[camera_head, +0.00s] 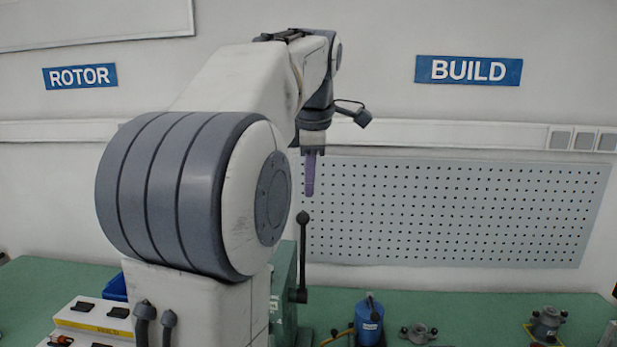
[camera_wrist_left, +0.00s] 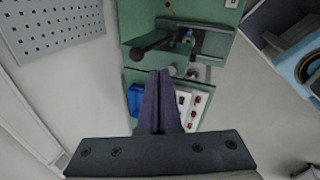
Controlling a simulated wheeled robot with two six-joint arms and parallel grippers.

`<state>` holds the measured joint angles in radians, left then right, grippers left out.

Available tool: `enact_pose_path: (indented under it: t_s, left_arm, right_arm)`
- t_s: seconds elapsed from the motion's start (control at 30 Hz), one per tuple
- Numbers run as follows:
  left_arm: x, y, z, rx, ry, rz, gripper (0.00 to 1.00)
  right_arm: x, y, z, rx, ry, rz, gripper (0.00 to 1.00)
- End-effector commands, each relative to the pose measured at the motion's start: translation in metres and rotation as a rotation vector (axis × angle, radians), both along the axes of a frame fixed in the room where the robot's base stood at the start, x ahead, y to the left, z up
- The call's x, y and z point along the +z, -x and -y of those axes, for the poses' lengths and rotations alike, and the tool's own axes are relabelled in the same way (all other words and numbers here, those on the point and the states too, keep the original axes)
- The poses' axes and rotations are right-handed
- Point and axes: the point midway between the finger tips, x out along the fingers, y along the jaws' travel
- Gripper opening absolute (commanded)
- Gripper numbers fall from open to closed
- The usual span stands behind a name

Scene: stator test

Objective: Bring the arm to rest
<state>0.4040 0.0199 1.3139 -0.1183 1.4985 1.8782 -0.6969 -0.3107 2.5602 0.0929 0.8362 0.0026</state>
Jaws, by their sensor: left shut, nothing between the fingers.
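My left arm rises large in the head view, bends at the top, and its left gripper (camera_head: 310,196) points down in front of the wall. Its purple fingers are together with nothing between them. In the left wrist view the same gripper (camera_wrist_left: 161,73) shows its two dark fingers side by side and closed, above the bench. The gripper is in the air and touches nothing that I can see. My right gripper does not show in either view.
A green press (camera_head: 284,280) with a black-knobbed lever (camera_head: 303,218) stands below my gripper. On the green bench (camera_head: 460,305) are a blue canister (camera_head: 369,318), a small metal part (camera_head: 418,332) and a grey fixture (camera_head: 547,322). A white switch box (camera_head: 85,320) and blue bin (camera_head: 115,287) sit left.

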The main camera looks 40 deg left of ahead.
Motion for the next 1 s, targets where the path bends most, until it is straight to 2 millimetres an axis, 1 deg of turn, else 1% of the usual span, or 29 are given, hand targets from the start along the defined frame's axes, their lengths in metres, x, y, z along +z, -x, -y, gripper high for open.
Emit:
enact_pose_path:
  t_s: [0.03,0.1,0.27,0.4,0.47,0.5,0.57,0.67,0.7,0.77,0.8,0.87,0.9,0.97,1.0]
  left_arm:
    - [0.006,0.0,0.0,0.0,0.0,0.0,0.0]
    - [0.01,0.002,0.001,0.001,0.001,-0.002,0.0]
    - [0.015,0.003,0.001,0.003,0.002,-0.004,0.0]
    - [0.014,0.003,0.002,-0.005,0.002,-0.006,0.0]
    - [0.009,0.001,0.009,-0.048,0.0,-0.014,0.0]
    - [0.003,-0.002,0.018,-0.104,-0.002,-0.024,0.0]
    - [-0.012,-0.007,0.039,-0.236,-0.01,-0.05,0.0]
    - [-0.049,-0.012,0.091,-0.57,-0.031,-0.107,0.0]
    - [-0.066,-0.01,0.117,-0.73,-0.042,-0.13,0.0]
    - [-0.093,-0.003,0.154,-0.977,-0.063,-0.161,0.0]
    - [-0.112,0.004,0.178,-1.14,-0.077,-0.18,0.0]
    - [-0.139,0.02,0.211,-1.385,-0.102,-0.204,0.0]
    - [-0.157,0.034,0.231,-1.547,-0.117,-0.216,0.0]
    - [-0.185,0.058,0.259,-1.791,-0.145,-0.233,0.0]
    - [-0.203,0.076,0.274,-1.951,-0.163,-0.24,0.0]
  right_arm:
    - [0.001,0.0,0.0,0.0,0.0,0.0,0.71]
    - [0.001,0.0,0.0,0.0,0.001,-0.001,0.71]
    - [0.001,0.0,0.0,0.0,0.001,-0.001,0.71]
    - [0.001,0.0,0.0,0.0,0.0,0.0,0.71]
    - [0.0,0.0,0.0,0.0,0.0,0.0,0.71]
    - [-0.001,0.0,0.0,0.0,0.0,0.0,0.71]
    - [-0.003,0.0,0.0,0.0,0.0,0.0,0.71]
    - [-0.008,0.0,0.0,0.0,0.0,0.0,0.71]
    - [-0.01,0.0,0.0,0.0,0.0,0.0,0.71]
    - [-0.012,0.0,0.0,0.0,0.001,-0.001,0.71]
    - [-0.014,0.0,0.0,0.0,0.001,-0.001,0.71]
    - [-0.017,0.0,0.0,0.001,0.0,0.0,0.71]
    - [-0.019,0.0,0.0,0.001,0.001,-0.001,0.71]
    - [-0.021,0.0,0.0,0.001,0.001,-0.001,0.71]
    - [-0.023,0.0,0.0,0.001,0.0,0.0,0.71]
